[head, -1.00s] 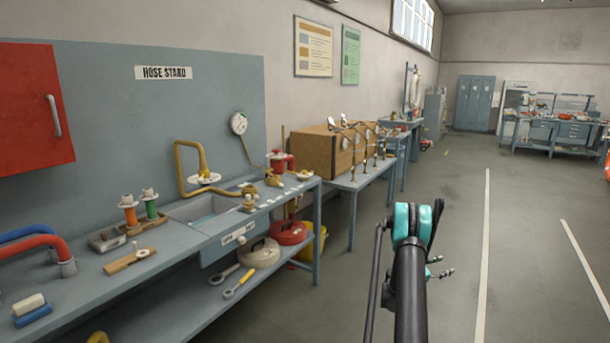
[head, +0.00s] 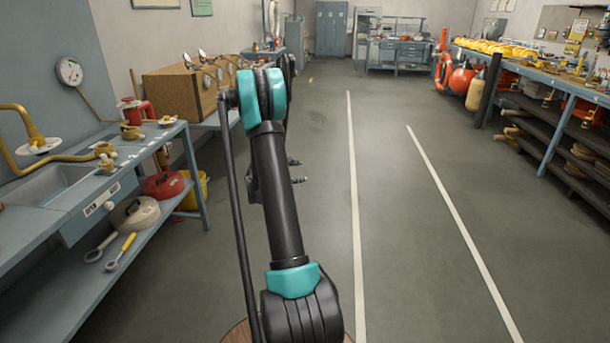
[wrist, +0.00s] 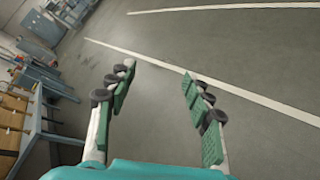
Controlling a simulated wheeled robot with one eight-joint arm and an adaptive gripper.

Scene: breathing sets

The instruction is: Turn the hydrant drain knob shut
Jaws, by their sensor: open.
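My gripper (head: 297,171) hangs over the open floor in the head view, right of the hose bench. In the wrist view my gripper (wrist: 158,75) is open, its two green-padded fingers apart with only floor between them. I cannot make out for sure a hydrant or its drain knob in either view. Brass valve fittings (head: 105,152) sit on the hose bench (head: 50,222) at the left, too small to tell apart. A red fitting (head: 138,111) stands near the bench's far end. My gripper touches none of these.
A wooden box (head: 178,98) with gauges stands beyond the hose bench. Blue lockers (head: 331,28) stand at the back. The middle floor is clear, with white lines.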

